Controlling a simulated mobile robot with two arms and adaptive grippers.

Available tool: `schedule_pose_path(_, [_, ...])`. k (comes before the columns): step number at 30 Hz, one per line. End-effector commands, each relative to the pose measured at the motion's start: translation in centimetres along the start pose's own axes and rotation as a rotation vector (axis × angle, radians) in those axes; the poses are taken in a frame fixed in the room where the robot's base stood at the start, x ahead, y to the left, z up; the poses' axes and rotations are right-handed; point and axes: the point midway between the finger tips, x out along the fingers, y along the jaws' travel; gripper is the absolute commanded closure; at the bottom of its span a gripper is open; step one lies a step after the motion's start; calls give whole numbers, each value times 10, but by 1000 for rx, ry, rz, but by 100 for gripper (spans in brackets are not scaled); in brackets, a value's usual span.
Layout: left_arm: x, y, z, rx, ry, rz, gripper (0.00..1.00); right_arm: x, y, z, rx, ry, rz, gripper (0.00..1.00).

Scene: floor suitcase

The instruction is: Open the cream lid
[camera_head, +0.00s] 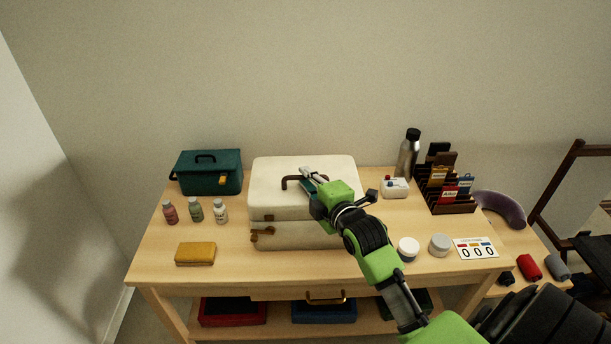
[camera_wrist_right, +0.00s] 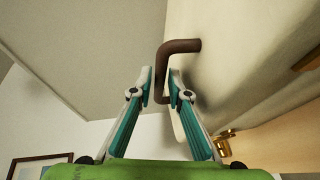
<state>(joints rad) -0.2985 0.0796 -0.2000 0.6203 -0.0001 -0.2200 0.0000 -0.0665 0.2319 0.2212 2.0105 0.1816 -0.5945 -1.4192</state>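The cream suitcase (camera_head: 285,235) sits on the wooden table, its cream lid (camera_head: 270,175) lying down over the base. A dark brown handle (camera_head: 290,180) stands on the lid; it also shows in the right wrist view (camera_wrist_right: 182,46). Brass latches (camera_head: 265,234) are on the front; one shows in the wrist view (camera_wrist_right: 224,143). My right gripper (camera_head: 306,181) is at the handle's right part. In the wrist view its two teal fingers stand on either side of the handle bar, with small gaps, so it looks open. My left gripper is not in view.
A teal box (camera_head: 208,177), several small bottles (camera_head: 195,209) and a yellow block (camera_head: 195,254) are left of the suitcase. A metal flask (camera_head: 407,158), a dark card rack (camera_head: 450,190) and white jars (camera_head: 408,249) are on the right. The wall is behind.

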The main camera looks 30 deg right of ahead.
Motion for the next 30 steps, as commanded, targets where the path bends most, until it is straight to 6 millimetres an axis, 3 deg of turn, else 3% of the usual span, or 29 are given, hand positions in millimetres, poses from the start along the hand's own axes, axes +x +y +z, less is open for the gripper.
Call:
schedule_pose_path(4, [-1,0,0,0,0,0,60,10,0,0,1,0,1,84])
schedule_pose_path(13, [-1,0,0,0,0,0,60,12,0,0,0,1,0,84])
schedule_pose_path(15, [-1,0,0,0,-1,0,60,12,0,0,0,1,0,100])
schedule_pose_path(22, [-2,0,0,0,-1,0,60,12,1,0,1,1,-2,100])
schedule_pose_path(30, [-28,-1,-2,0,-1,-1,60,26,18,-3,18,1,-49,100])
